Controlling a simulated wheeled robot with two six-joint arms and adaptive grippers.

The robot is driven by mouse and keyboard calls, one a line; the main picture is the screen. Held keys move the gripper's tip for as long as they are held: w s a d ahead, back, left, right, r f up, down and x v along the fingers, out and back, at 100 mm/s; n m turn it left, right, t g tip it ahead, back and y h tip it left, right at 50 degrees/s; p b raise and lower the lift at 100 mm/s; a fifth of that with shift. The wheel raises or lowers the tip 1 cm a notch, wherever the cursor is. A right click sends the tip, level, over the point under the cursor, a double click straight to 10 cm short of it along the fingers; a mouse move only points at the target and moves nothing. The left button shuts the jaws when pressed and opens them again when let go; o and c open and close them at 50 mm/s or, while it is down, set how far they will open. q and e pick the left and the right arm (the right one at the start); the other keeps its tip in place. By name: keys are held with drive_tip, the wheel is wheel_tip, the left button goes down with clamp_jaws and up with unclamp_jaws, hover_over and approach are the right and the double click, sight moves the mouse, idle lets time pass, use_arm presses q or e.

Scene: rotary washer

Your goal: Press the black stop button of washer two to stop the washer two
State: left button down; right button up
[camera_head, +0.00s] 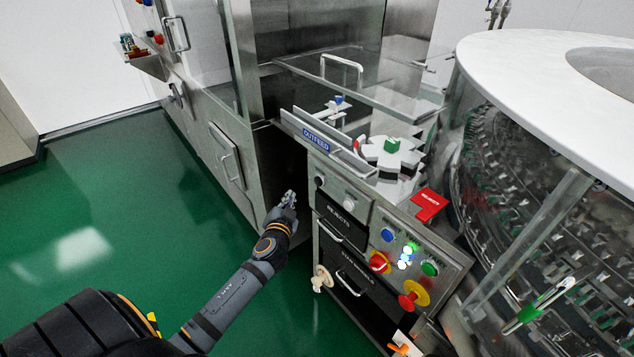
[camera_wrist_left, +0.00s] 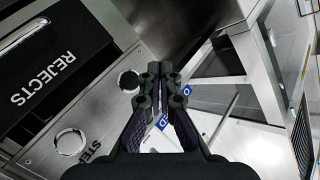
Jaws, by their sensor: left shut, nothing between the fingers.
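A round black button (camera_head: 320,181) sits at the upper left of the steel front panel, above the REJECTS drawer. In the left wrist view the black button (camera_wrist_left: 128,80) shows just left of the fingertips. A silver ringed button (camera_head: 348,203) is beside it and also shows in the left wrist view (camera_wrist_left: 70,142). My left gripper (camera_head: 288,198) is shut and empty, left of the panel in the head view. Its closed fingers (camera_wrist_left: 160,70) appear close to the black button, but I cannot tell whether they touch it. My right gripper is not in view.
The right panel carries a blue button (camera_head: 388,235), a green button (camera_head: 430,268), lit white buttons, a red-yellow knob (camera_head: 380,262) and a red-yellow emergency stop (camera_head: 413,294). A steel cabinet (camera_head: 240,120) stands behind my gripper. Green floor (camera_head: 110,220) is open at left.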

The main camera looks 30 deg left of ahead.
sight(318, 181)
use_arm(q)
drive_tip(key=w+d, duration=0.2)
drive_tip(key=w, duration=0.4)
drive_tip(key=shift+w+d, duration=0.25)
drive_tip(key=shift+d, duration=0.1)
drive_tip(key=shift+b, duration=0.3)
idle(0.8)
drive_tip(key=shift+w+d, duration=0.15)
drive_tip(key=shift+w, duration=0.25)
drive_tip(key=shift+w+d+b, duration=0.15)
drive_tip(key=shift+w+b, duration=0.15)
drive_tip(key=shift+w, duration=0.05)
idle(0.6)
drive_tip(key=shift+s, duration=0.15)
drive_tip(key=shift+s+a, duration=0.35)
drive_tip(key=shift+s, duration=0.25)
